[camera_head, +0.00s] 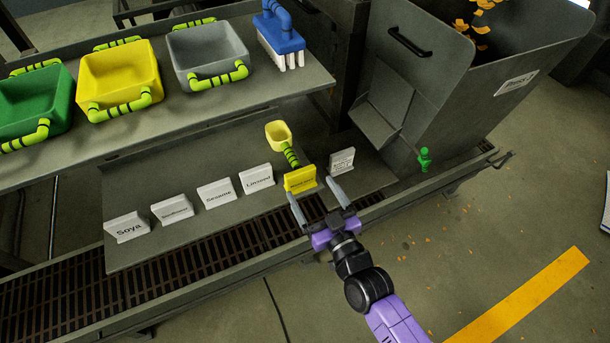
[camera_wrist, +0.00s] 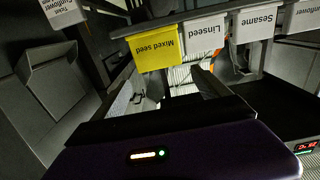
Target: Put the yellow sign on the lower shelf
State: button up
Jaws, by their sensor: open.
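White signs, including Linseed (camera_head: 257,178) and Soya (camera_head: 127,227), stand to the left. Another white sign (camera_head: 342,161) stands close right. A yellow scoop (camera_head: 279,134) lies behind. Bins, including a yellow one (camera_head: 118,75), sit on the upper shelf (camera_head: 200,108). A grey hopper (camera_head: 440,85) stands right.

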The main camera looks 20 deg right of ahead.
jog(key=shift+s, duration=0.9)
jog(key=s+r+g, duration=0.1)
jog(key=s+r, duration=0.2)
jog(key=s, duration=0.7)
jog(key=s+r+g, duration=0.1)
jog(key=s+r, duration=0.3)
jog(key=s, duration=0.7)
jog(key=s+r+g, duration=0.1)
jog(key=s+r, duration=0.3)
jog(key=s, duration=0.6)
jog(key=shift+s+r, duration=0.2)
jog(key=shift+s, duration=0.1)
jog(key=shift+r, duration=0.1)
notch_tip(320, 180, up, 9)
jog(key=p, duration=0.9)
jog(key=shift+r+p, duration=0.2)
jog(key=shift+p, duration=0.15)
